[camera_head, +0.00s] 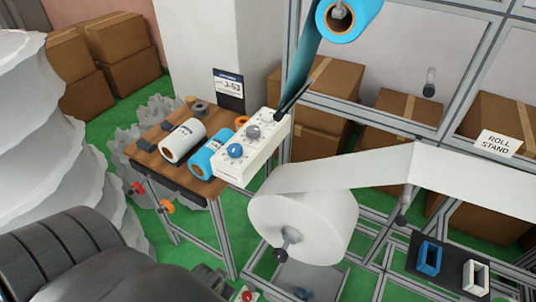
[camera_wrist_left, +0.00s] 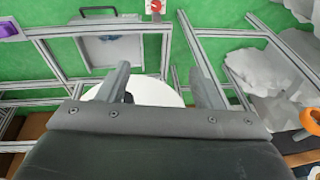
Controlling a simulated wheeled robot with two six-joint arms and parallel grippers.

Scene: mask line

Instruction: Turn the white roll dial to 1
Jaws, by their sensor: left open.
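A white dial box (camera_head: 254,148) stands on the right end of the wooden table. It carries a blue knob (camera_head: 235,151) and a pale grey knob (camera_head: 252,132); their printed scales are too small to read. A big white roll (camera_head: 305,225) is mounted on the frame to the right, its web running off right. It also shows in the left wrist view (camera_wrist_left: 155,92). My left gripper (camera_wrist_left: 160,75) is open and empty, its fingers spread over the view of that roll, away from the dial box. My right gripper is in neither view.
The wooden table (camera_head: 150,150) also holds a white roll (camera_head: 184,140) and a blue roll (camera_head: 208,158). A mounted blue roll (camera_head: 350,18) hangs above with its web reaching down near the box. Metal frame bars and cardboard boxes (camera_head: 325,95) stand behind.

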